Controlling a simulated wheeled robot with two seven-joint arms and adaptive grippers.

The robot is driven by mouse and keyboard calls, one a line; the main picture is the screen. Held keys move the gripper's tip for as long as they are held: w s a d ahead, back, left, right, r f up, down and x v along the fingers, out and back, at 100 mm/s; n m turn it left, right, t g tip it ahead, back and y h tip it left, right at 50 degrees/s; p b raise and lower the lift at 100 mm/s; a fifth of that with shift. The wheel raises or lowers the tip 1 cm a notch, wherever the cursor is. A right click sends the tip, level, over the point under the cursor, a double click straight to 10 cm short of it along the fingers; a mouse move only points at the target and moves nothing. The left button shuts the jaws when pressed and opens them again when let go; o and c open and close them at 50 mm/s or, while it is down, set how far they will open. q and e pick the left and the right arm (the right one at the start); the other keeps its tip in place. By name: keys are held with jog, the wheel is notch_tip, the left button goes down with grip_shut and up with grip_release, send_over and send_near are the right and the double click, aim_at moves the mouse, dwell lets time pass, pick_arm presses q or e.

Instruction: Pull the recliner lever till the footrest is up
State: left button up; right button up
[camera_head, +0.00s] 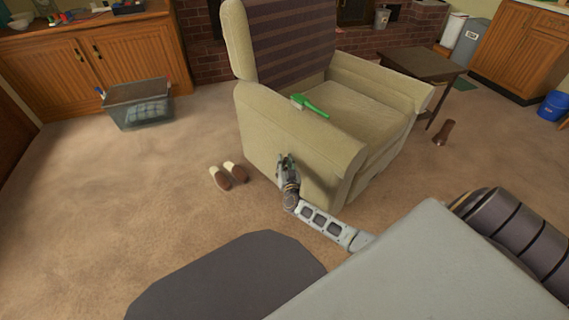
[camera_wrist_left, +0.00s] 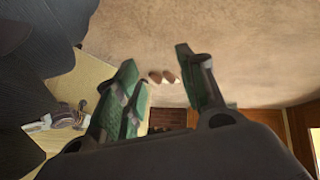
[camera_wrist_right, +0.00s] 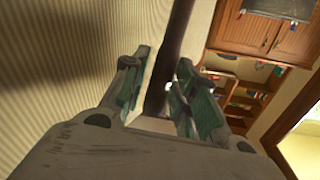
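The recliner (camera_head: 300,130), a cream armchair with a dark striped backrest cover, stands upright, and its front looks flat with the footrest down. My right gripper (camera_head: 286,165) is low at the chair's near side. In the right wrist view, the lever (camera_wrist_right: 178,40), a dark brown bar, runs between the fingers of the right gripper (camera_wrist_right: 160,95), which look closed around it. The lever is hidden by the gripper in the head view. My left gripper (camera_wrist_left: 165,85) is open and empty in the left wrist view. It does not show clearly in the head view.
Slippers (camera_head: 228,174) lie on the carpet beside the chair. A grey basket (camera_head: 138,103) stands at the left. A wooden side table (camera_head: 420,66) is beyond the chair. A brown vase-like object (camera_head: 444,132) stands right of the chair.

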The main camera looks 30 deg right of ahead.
grip_shut()
